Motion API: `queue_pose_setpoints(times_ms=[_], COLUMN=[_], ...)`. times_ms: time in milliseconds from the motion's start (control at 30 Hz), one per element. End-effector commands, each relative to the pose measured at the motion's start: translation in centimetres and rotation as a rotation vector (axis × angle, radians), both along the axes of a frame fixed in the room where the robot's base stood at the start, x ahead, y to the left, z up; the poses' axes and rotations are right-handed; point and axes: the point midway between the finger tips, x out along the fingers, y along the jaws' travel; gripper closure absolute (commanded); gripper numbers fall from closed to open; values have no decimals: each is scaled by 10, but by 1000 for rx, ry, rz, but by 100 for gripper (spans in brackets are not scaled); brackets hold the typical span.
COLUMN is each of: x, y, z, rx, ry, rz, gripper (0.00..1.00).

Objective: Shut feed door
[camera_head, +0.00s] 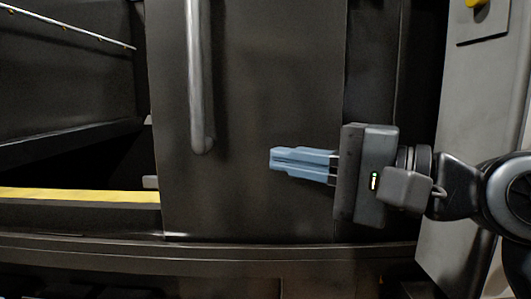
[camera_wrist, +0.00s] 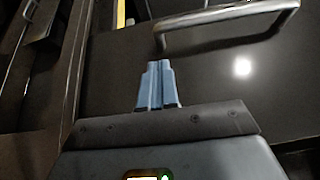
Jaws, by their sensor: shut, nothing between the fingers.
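The feed door (camera_head: 265,190) is a dark flat panel with a vertical silver bar handle (camera_head: 198,80) near its left edge. An opening with a yellow-edged sill (camera_head: 80,195) shows to the left of the door, so the door stands at least partly open. My gripper (camera_head: 272,159) has its blue fingers together and empty, to the right of the handle's lower end and in front of the panel. In the wrist view the handle (camera_wrist: 225,15) crosses the top right, apart from the fingers (camera_wrist: 158,65), and the door panel (camera_wrist: 210,80) lies behind them.
A grey post (camera_head: 470,130) with a yellow control (camera_head: 475,3) stands at the right. A dark ledge (camera_head: 270,252) runs below the door. A thin light rail (camera_head: 70,27) slants across the upper left.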

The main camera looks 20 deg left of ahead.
Motion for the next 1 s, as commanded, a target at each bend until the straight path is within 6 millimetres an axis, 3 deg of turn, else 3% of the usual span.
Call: queue_pose_setpoints(times_ms=[500, 700, 1000], x=[13, 15, 15], y=[79, 91, 92], z=[4, 3, 2], rx=[2, 3, 3], ry=[-1, -2, -2], rz=[0, -2, -3], gripper=[100, 100, 100])
